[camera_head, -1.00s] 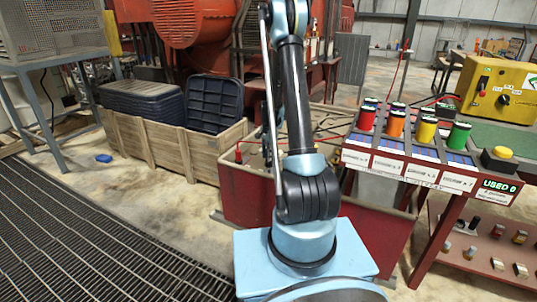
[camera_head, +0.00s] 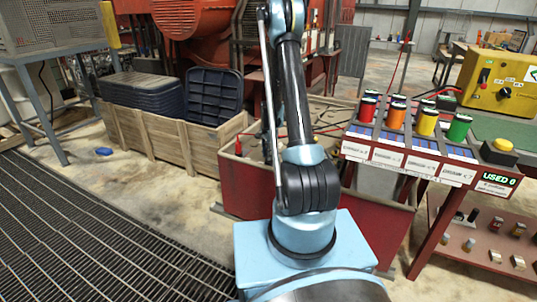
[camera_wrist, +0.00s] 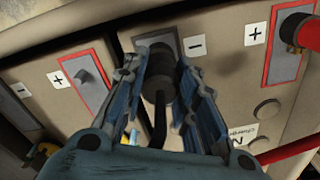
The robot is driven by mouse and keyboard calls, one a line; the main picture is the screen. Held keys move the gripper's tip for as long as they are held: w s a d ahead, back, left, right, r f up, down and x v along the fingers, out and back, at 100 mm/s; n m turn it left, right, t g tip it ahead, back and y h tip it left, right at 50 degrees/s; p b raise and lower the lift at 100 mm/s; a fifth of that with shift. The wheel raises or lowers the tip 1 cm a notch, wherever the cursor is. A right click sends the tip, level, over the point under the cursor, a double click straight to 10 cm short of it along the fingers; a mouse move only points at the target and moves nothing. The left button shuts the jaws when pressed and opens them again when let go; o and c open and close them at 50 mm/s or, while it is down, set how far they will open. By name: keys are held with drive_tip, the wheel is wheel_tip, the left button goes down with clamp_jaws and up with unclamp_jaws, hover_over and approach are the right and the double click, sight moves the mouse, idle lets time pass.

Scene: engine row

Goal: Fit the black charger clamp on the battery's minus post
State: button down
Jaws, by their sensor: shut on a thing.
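In the wrist view my gripper (camera_wrist: 161,68) is shut on the black charger clamp (camera_wrist: 157,86), with one blue finger on each side of it. A black cable runs down from the clamp toward my wrist. The clamp's far end overlaps the grey plate (camera_wrist: 156,40) beside the minus sign on the beige battery (camera_wrist: 222,78). The minus post itself is hidden behind the clamp, so I cannot tell whether the clamp sits around it or just above it. In the head view my arm hides the gripper and the clamp.
In the wrist view a bare plus post (camera_wrist: 86,77) stands on a red-framed plate at left. A red clamp (camera_wrist: 300,32) is at the right plus plate.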

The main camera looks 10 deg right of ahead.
idle(0.3)
drive_tip(key=c, duration=1.2)
unclamp_jaws()
wheel_tip(320, 180, up, 12)
drive_tip(key=shift+f, duration=0.1)
